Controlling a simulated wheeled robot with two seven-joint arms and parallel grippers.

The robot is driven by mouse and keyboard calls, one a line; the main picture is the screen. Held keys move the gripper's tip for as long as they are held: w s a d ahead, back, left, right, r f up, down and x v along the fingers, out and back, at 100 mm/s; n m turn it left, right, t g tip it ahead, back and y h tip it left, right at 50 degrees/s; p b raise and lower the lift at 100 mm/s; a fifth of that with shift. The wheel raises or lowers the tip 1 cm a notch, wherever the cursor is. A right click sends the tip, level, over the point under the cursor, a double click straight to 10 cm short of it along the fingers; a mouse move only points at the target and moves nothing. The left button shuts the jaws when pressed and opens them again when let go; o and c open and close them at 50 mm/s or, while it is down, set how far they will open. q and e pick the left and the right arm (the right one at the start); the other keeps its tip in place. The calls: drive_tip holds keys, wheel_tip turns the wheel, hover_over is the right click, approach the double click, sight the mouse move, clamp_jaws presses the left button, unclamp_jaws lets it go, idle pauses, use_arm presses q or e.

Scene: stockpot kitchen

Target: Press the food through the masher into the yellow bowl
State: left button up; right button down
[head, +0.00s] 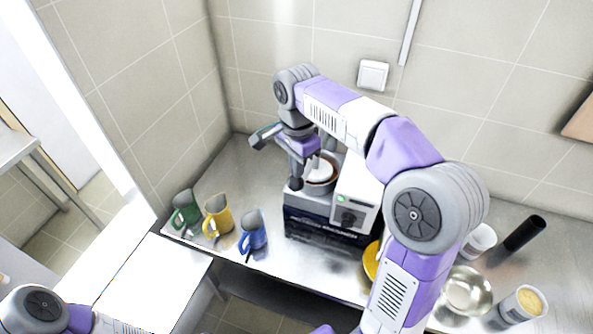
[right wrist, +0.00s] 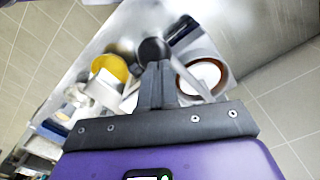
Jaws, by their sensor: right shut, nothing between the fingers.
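The masher (head: 350,207) is a white and dark machine with a green light, standing on the steel counter. Its round hopper (head: 322,182) has a brown rim and a pale disc inside, and it also shows in the right wrist view (right wrist: 203,76). My right gripper (head: 297,172) is shut and empty, pointing down beside the hopper. A dark round knob (right wrist: 153,50) is right at its fingertips; I cannot tell whether they touch. The yellow bowl (head: 371,262) is at the masher's front right, partly hidden by my right arm. My left gripper is out of view.
Green (head: 186,208), yellow (head: 217,214) and blue (head: 252,231) mugs stand left of the masher. A steel bowl (head: 467,290), a cup of yellow food (head: 523,304), a white container (head: 480,241) and a black cylinder (head: 524,232) stand at right. Walls close the back and left.

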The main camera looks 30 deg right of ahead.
sight(298, 186)
drive_tip(key=shift+f+b, duration=0.4)
drive_tip(key=shift+f, duration=0.3)
drive_tip(key=shift+s+f+b, duration=0.1)
drive_tip(key=shift+f+b, duration=1.45)
drive_tip(key=shift+f, duration=1.3)
idle(4.5)
